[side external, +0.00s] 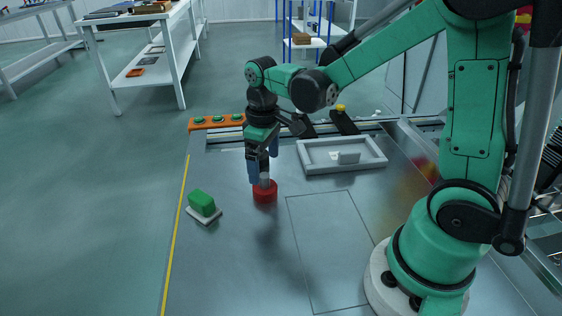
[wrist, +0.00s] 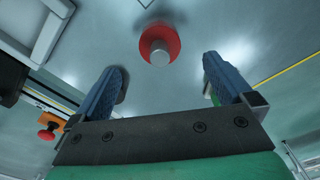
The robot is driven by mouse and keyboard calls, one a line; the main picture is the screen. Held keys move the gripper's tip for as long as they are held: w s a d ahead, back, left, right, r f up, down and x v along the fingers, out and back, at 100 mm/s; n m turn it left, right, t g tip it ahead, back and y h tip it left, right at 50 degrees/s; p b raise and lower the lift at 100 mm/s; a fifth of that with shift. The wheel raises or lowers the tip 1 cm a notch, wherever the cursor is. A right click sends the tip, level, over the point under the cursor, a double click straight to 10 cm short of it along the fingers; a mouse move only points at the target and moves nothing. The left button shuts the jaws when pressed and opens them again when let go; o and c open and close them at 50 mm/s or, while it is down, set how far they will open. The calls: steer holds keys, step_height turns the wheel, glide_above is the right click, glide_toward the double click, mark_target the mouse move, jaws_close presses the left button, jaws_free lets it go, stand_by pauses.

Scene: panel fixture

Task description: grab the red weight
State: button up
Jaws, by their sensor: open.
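The red weight (side external: 265,192) stands upright on the metal table, a short red cylinder with a narrower grey knob on top. In the wrist view the red weight (wrist: 159,44) shows from above, beyond the fingertips and centred between them. My gripper (side external: 262,180) points down right at the weight in the side view, its blue fingers close to the knob. In the wrist view my gripper (wrist: 165,75) is open, with nothing between the fingers. Whether a finger touches the weight cannot be told.
A green block (side external: 201,203) on a pale plate stands left of the weight. A grey tray (side external: 341,155) with a small grey piece lies behind right. An orange strip with green buttons (side external: 217,121) is at the back left edge. The front table area is clear.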

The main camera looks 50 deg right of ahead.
mark_target(265, 175)
steer(key=shift+f, duration=2.95)
steer(key=shift+c, duration=0.2)
jaws_close()
